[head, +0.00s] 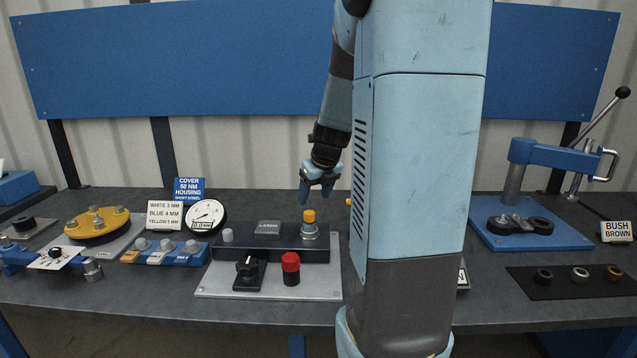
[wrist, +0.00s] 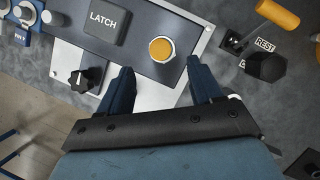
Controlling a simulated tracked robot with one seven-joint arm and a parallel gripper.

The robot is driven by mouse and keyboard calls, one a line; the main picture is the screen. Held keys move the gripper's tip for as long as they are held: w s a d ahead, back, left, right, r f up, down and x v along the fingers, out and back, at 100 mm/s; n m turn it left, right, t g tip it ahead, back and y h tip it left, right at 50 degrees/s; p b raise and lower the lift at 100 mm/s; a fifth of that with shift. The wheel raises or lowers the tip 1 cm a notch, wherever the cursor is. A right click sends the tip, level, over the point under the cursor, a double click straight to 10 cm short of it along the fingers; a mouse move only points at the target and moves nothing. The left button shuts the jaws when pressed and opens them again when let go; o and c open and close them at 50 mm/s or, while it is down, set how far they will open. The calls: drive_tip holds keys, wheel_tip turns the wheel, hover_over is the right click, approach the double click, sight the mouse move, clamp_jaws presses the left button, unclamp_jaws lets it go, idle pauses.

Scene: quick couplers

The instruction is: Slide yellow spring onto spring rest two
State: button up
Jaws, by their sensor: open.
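A yellow-topped piece (head: 309,216) sits on a silver fitting (head: 309,232) at the right end of the dark latch block. In the wrist view its round yellow top (wrist: 161,49) shows just beyond the gap between my fingertips. My gripper (head: 316,191) is open and empty, pointing down above this piece. Its two fingers also show in the wrist view (wrist: 160,80). I cannot tell which yellow piece is the spring, or which rest is number two.
The latch block (head: 268,248) stands on a light plate with a black knob (head: 247,268) and a red-capped part (head: 291,263). A gauge (head: 205,216) and signs stand behind left. A blue lever press (head: 530,230) is at right. My arm hides part of the bench.

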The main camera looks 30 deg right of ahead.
sight(309, 212)
drive_tip(key=x, duration=0.7)
drive_tip(key=shift+w+f, duration=0.2)
drive_tip(key=shift+f, duration=0.15)
drive_tip(key=shift+c, duration=0.5)
drive_tip(key=c, duration=0.9)
drive_tip(key=o, duration=1)
drive_tip(key=shift+r, duration=0.1)
